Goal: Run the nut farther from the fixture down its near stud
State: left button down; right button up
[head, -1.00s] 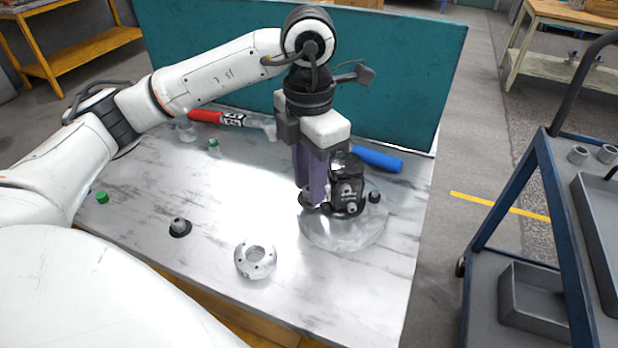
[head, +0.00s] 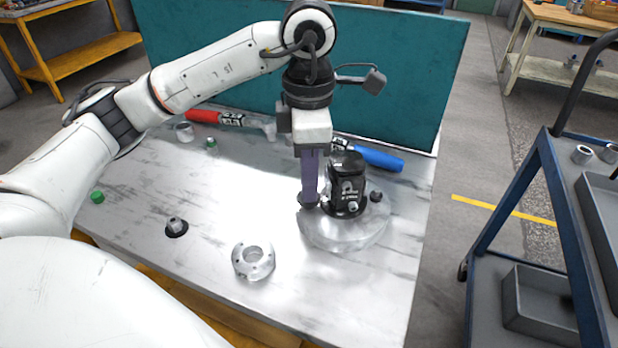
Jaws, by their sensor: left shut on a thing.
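The black hydraulic motor (head: 346,182) stands upright on the round grey fixture (head: 345,232). My left gripper (head: 309,202) points straight down just left of the motor, over the fixture's left edge. Its fingers line up one behind the other and are shut on a small dark nut (head: 302,200) low at the fixture. The nut is mostly hidden, and its stud and thread cannot be made out. Another small dark nut (head: 376,196) sits right of the motor at the fixture's edge. My right gripper is not in view.
A metal ring (head: 240,262) and a dark part with a grey top (head: 176,227) lie on the marble-look tabletop (head: 330,300). A red-handled tool (head: 203,116) and a blue handle (head: 380,160) lie at the back, before a teal panel (head: 230,60).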

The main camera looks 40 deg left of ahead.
pick_arm(q)
jog(key=shift+f+m+b, duration=0.15)
jog(key=shift+m+b, duration=0.25)
jog(key=shift+m, duration=0.2)
jog(key=m+b, duration=0.1)
jog(key=m, duration=0.2)
jog(key=c, duration=1.9)
grip_release()
jog(key=shift+o, duration=0.2)
